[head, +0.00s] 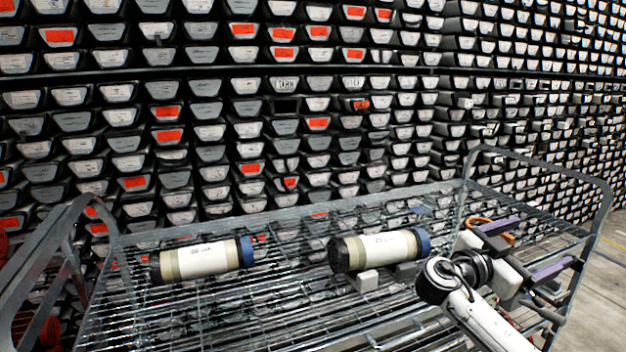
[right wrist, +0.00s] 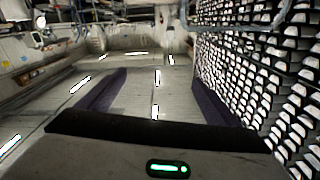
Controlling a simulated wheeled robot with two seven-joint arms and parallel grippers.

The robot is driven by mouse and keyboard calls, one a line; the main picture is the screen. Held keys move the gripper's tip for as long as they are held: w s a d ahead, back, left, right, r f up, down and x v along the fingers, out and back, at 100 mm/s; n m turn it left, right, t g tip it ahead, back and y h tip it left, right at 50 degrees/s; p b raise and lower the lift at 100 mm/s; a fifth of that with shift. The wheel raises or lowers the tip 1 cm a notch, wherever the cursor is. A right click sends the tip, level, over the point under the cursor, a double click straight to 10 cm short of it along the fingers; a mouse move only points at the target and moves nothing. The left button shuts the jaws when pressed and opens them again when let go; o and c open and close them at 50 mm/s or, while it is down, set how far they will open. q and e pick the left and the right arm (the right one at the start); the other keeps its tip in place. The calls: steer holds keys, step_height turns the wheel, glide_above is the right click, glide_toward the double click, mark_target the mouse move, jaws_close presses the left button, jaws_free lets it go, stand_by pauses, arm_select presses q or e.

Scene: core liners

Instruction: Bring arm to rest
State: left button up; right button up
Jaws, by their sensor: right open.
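Two core liners lie on their sides on a wire-mesh cart (head: 290,300). The right liner (head: 385,250) is cream with an olive band and a blue right end, and sits against small light blocks. My right gripper (head: 547,242) is at the cart's right side, apart from both liners, with its two purple-grey fingers spread and pointing right. In the right wrist view the fingers (right wrist: 158,82) are wide apart with only floor between them. My left gripper is out of view.
The cart has raised tube handles at the left (head: 50,255) and right (head: 603,200). An orange-brown object (head: 492,228) shows behind my right gripper, partly hidden. A tall rack of labelled trays (head: 300,125) fills the background. Open floor (head: 605,290) lies to the right.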

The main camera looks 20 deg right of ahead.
steer(key=a+f+n+t+y, duration=0.4)
steer(key=f+n, duration=0.4)
steer(key=f, duration=0.4)
steer(key=a+f+n+t+y, duration=0.35)
steer(key=f+n, duration=0.45)
steer(key=f, duration=0.5)
steer(key=s+a+f+n+y, duration=0.5)
steer(key=a+f, duration=0.2)
steer(key=f, duration=0.2)
steer(key=s+a+f+n+y, duration=0.3)
steer(key=s+a+f+y, duration=0.1)
steer(key=s+a, duration=0.35)
steer(key=s+a+f+n+y, duration=0.3)
steer(key=s+a+y, duration=0.1)
steer(key=s+a, duration=0.35)
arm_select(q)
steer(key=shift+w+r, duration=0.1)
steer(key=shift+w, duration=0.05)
arm_select(e)
steer(key=w+a+m, duration=0.1)
steer(key=a+m, duration=0.4)
steer(key=a, duration=0.6)
steer(key=shift+a+r, duration=0.15)
steer(key=shift+r, duration=0.15)
steer(key=shift+y, duration=0.25)
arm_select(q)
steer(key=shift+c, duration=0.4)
arm_select(e)
steer(key=shift+c, duration=0.5)
